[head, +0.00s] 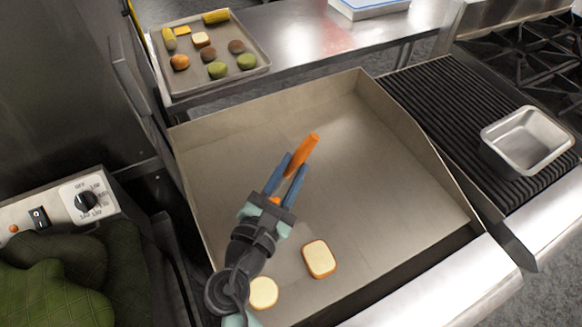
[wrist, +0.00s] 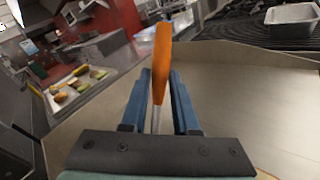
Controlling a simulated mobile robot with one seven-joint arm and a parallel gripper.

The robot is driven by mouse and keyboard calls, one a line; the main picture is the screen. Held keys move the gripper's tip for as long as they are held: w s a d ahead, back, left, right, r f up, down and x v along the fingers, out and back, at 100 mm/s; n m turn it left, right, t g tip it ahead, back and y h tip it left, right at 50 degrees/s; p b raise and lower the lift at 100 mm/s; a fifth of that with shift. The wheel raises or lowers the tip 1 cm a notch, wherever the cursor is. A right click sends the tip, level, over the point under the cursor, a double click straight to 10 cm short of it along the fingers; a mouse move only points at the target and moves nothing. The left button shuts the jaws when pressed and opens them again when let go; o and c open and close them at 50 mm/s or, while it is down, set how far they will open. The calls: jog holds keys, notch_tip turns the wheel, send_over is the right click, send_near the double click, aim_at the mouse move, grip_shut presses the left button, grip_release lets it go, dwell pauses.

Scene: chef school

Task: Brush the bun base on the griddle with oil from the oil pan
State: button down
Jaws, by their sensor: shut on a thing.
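My gripper (head: 295,164) is shut on an orange-handled tool (head: 306,152), most likely the brush, above the middle of the griddle (head: 400,215). In the wrist view the tool (wrist: 163,55) stands up between the blue fingers, with a thin metal shaft below the orange part. Its brushing end cannot be made out clearly. A round pale bun piece (head: 263,292) lies at the griddle's front left, partly beside my arm. A square pale bread piece (head: 319,259) lies to its right. A metal pan (head: 526,139), probably the oil pan, stands to the right; no oil is discernible.
The griddle has raised walls at the back and sides. The pan rests on a ribbed grill (head: 440,105). A tray (head: 262,62) of several food pieces is at the back left. Green mitts (head: 55,285) lie at the front left. The griddle's right half is clear.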

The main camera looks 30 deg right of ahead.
jog(key=shift+f, duration=0.65)
dwell(1.3)
jog(key=shift+r, duration=0.1)
notch_tip(320, 180, up, 7)
jog(key=p, duration=0.7)
dwell(0.8)
